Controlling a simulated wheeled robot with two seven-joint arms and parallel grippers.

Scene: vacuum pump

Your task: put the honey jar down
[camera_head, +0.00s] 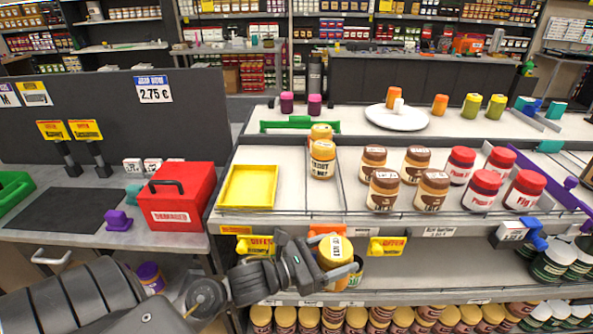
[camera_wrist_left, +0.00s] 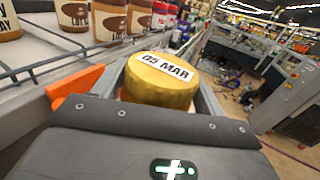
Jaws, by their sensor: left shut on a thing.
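The honey jar (camera_head: 336,247), with a gold-yellow lid, is between the fingers of my left gripper (camera_head: 338,258). My left gripper is shut on it, in front of the shelf's front edge and below the top shelf surface. In the left wrist view the jar's lid (camera_wrist_left: 160,82) bears a label reading "05 MAR", with a grey finger on each side; its lower body is hidden. Two similar gold-lidded jars (camera_head: 322,158) stand on the shelf (camera_head: 300,192), one behind the other. My right gripper is not in view.
A yellow tray (camera_head: 248,187) lies left of the standing jars. Brown-lidded jars (camera_head: 384,190) and red-lidded jars (camera_head: 482,189) stand to the right. A red box (camera_head: 181,205) sits on the left counter. Several jars (camera_head: 285,316) fill the lower shelf. Bare shelf shows around the gold-lidded jars.

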